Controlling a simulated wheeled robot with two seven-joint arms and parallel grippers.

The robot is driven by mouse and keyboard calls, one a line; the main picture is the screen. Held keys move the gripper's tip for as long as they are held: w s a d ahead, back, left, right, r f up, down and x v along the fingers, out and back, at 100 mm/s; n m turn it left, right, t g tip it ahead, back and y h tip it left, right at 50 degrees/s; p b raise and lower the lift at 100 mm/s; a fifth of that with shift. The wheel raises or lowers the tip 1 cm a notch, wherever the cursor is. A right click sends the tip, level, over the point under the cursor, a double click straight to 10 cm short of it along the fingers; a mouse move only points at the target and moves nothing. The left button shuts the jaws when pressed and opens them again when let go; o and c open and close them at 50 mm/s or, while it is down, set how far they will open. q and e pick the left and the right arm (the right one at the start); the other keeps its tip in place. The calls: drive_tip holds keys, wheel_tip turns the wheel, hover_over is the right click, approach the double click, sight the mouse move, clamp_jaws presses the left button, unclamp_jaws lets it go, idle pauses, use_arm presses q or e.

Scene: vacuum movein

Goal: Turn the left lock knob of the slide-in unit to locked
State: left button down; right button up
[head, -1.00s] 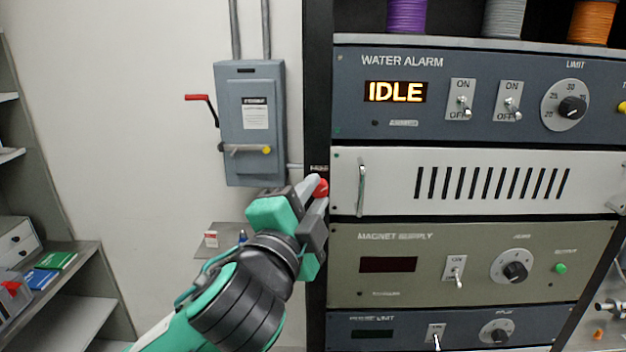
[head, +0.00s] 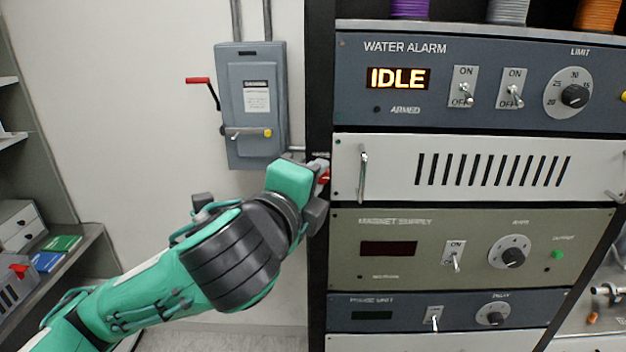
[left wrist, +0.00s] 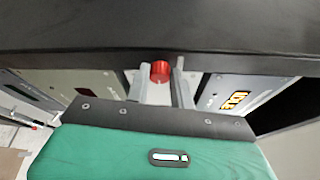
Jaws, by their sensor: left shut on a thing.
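The slide-in unit (head: 400,165) is the white panel with dark vent slots and a metal handle, in the rack below the water alarm. Its left lock knob is red (head: 323,176) and sits on the black rack post at the panel's left edge. My left gripper (head: 321,179) is at the knob, its fingers shut on it. In the left wrist view the red knob (left wrist: 160,71) lies between the two grey fingers. The gripper hides much of the knob in the head view. My right gripper is not in view.
The water alarm unit (head: 480,75) is above, the magnet supply (head: 400,275) below. A grey switch box (head: 250,130) with a red-handled lever hangs on the wall left of the rack. A shelf with drawers stands at far left.

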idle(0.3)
use_arm(q)
drive_tip(key=c, duration=1.2)
unclamp_jaws()
drive_tip(key=b+v, duration=1.3)
drive_tip(key=b, duration=0.1)
drive_tip(key=shift+s, duration=0.35)
drive_tip(key=shift+a, duration=0.1)
